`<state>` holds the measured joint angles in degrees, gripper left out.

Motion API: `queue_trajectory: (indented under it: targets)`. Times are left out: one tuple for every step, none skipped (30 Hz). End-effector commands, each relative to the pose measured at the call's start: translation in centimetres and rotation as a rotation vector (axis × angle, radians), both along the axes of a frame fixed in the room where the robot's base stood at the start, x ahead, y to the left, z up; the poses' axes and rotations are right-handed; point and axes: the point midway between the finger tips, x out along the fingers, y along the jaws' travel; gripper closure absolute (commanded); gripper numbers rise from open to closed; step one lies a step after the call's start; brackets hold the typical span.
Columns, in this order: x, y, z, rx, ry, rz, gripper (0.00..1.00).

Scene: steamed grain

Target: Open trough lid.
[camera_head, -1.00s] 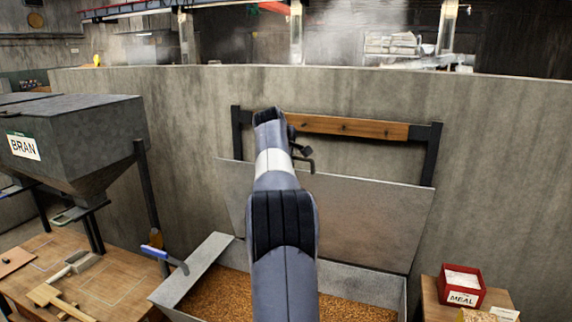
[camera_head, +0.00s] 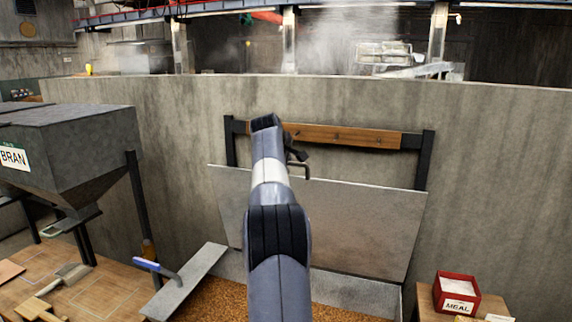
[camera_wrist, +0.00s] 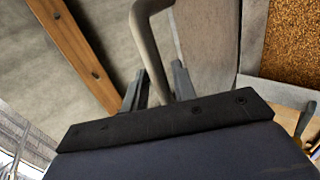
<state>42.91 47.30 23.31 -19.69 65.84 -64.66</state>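The grey trough lid (camera_head: 350,230) stands raised in the head view, tilted back towards the wall rack behind the trough (camera_head: 190,285). Brown grain (camera_head: 215,300) shows in the trough, also at the right of the wrist view (camera_wrist: 295,45). My gripper (camera_head: 294,153) is at the lid's top edge, by the bent metal lid handle (camera_head: 303,171). In the wrist view my gripper's two dark fingers (camera_wrist: 159,88) lie close on both sides of the handle (camera_wrist: 150,45) and look shut on it. My arm hides part of the lid and trough.
A wall rack with a wooden bar (camera_head: 345,136) is behind the lid. A BRAN hopper (camera_head: 75,150) and a wooden table (camera_head: 95,290) with tools stand left. A blue-handled tool (camera_head: 155,268) lies by the trough's left side. A red MEAL box (camera_head: 457,290) stands at right.

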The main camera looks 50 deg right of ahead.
Motion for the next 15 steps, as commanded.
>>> queue_trajectory:
  targets:
    - [0.0, 0.0, 0.0, 0.001, 0.000, 0.000, 0.69]
    - [0.0, 0.0, 0.0, 0.001, 0.000, 0.000, 0.68]
    - [0.0, 0.0, -0.1, 0.002, 0.001, 0.000, 0.68]
    - [0.0, 0.0, -0.1, 0.002, 0.001, 0.000, 0.68]
    - [0.0, 0.0, -0.1, 0.002, 0.001, 0.000, 0.68]
    - [0.0, 0.0, -0.1, 0.002, 0.001, 0.000, 0.68]
    - [0.0, 0.0, -0.1, 0.002, 0.001, 0.000, 0.68]
    - [0.0, 0.0, -0.1, 0.002, 0.001, 0.000, 0.68]
    - [0.0, 0.1, 0.0, 0.002, 0.001, 0.000, 0.68]
    - [0.0, 0.2, 0.1, 0.002, 0.001, 0.000, 0.68]
    - [-0.1, 0.3, 0.2, 0.002, 0.000, 0.001, 0.68]
    - [-0.2, 0.6, 0.4, 0.001, 0.000, 0.001, 0.68]
    - [-0.3, 0.9, 0.7, 0.000, -0.001, 0.001, 0.68]
    - [-0.4, 1.2, 1.0, 0.001, -0.001, 0.000, 0.68]
    - [-0.6, 1.7, 1.4, 0.001, -0.001, 0.000, 0.68]
